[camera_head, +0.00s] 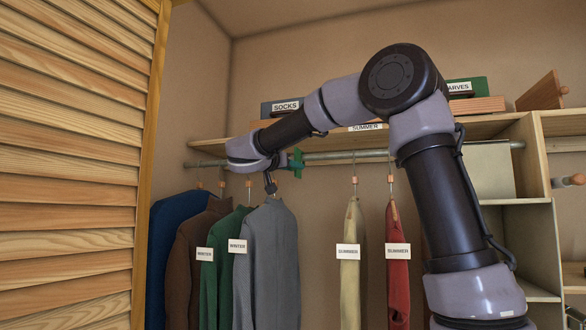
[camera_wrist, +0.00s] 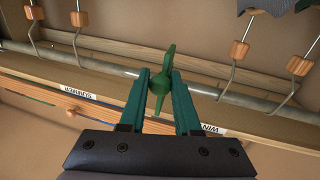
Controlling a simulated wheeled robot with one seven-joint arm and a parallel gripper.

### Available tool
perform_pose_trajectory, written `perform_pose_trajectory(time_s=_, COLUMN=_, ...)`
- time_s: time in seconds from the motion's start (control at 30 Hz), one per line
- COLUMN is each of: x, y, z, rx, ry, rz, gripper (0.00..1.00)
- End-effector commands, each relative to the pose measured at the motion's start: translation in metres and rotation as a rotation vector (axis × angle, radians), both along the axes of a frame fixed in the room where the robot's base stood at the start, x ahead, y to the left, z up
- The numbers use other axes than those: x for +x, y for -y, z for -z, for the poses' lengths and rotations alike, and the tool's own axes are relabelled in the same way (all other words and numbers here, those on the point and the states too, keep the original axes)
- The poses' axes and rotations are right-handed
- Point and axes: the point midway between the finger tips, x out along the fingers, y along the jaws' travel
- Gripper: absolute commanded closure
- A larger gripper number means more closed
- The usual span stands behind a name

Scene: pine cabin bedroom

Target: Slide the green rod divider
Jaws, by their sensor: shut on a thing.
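The green rod divider (camera_head: 297,162) sits on the metal closet rod (camera_head: 340,156), between the grey garment (camera_head: 268,265) on its left and the cream garment (camera_head: 350,255) on its right. It also shows in the wrist view (camera_wrist: 163,84), where its pointed green shape lies between my fingers. My gripper (camera_wrist: 159,78) is shut on the divider, with one finger on each side of it. In the head view my gripper (camera_head: 287,165) reaches the rod from the left, and my arm hides part of the shelf and rod.
Blue, brown and green garments hang to the left, some with WINTER tags (camera_head: 238,246). A red garment (camera_head: 398,265) with a SUMMER tag hangs right of the cream one. The rod between divider and cream garment looks clear. A shelf (camera_head: 215,146) with boxes runs above; a louvred door (camera_head: 70,170) stands left.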

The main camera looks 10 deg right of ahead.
Motion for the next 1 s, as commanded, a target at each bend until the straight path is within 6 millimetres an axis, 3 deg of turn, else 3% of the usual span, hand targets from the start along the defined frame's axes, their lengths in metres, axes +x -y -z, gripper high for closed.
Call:
perform_pose_trajectory(time_s=0.17, x=-0.005, y=0.008, z=0.000, rx=-0.003, ry=-0.001, rz=0.001, gripper=1.00)
perform_pose_trajectory(time_s=0.5, x=-0.046, y=0.078, z=-0.001, rx=-0.002, ry=0.001, rz=0.005, gripper=1.00)
perform_pose_trajectory(time_s=0.6, x=-0.053, y=0.091, z=0.000, rx=0.000, ry=0.000, rz=0.003, gripper=1.00)
perform_pose_trajectory(time_s=0.97, x=-0.055, y=0.096, z=0.001, rx=0.001, ry=-0.001, rz=0.000, gripper=1.00)
perform_pose_trajectory(time_s=1.0, x=-0.055, y=0.096, z=0.001, rx=0.001, ry=-0.001, rz=0.000, gripper=0.65)
